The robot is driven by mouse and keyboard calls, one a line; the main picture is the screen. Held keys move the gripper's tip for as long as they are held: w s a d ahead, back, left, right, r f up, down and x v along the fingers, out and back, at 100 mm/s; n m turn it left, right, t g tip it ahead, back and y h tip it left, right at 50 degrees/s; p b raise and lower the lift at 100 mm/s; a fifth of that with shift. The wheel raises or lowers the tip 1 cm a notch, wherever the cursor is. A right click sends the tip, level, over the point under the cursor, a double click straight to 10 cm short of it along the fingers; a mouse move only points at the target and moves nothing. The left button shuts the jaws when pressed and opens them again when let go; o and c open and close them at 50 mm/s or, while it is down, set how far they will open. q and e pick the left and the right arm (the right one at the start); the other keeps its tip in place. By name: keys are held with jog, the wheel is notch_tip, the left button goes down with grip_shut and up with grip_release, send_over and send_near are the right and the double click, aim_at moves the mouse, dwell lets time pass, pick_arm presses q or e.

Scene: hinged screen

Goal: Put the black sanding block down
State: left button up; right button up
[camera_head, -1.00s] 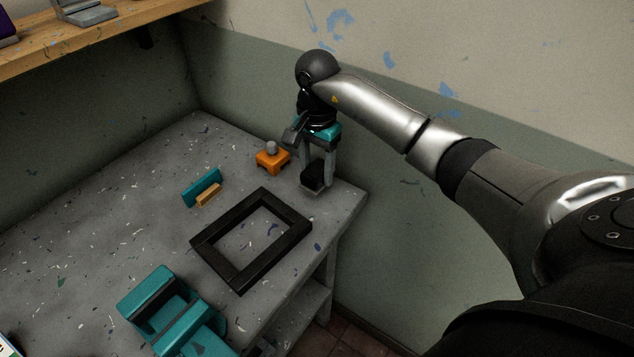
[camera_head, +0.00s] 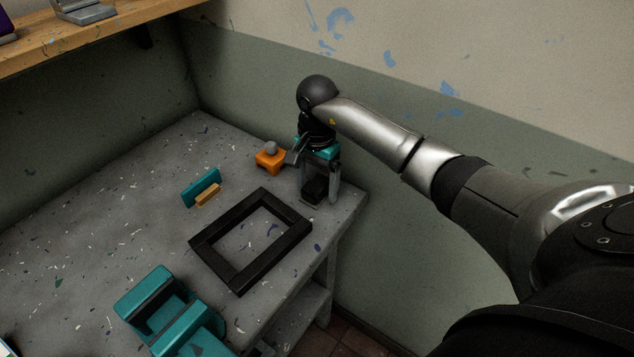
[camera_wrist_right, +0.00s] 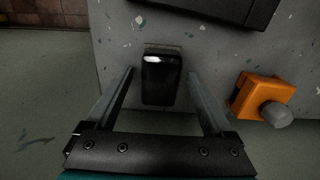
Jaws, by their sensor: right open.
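The black sanding block (camera_head: 315,189) stands on the grey workbench (camera_head: 130,205), close to its right corner. In the right wrist view the block (camera_wrist_right: 161,80) lies between my fingers, with a gap on each side. My right gripper (camera_head: 318,199) points down over the block and is open, its fingers (camera_wrist_right: 160,75) either side of it. The block looks to be resting on the benchtop, its lower edge partly hidden by the fingers. My left gripper is not in view.
An orange block with a grey knob (camera_head: 270,157) stands just left of my right gripper. A black frame (camera_head: 250,240) lies in front, a teal plate with a wooden piece (camera_head: 202,188) further left. A wall is behind.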

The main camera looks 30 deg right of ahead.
aim_at(317, 183)
notch_tip(317, 183, up, 12)
jog(key=p, duration=0.1)
jog(key=shift+r, duration=0.15)
dwell(0.4)
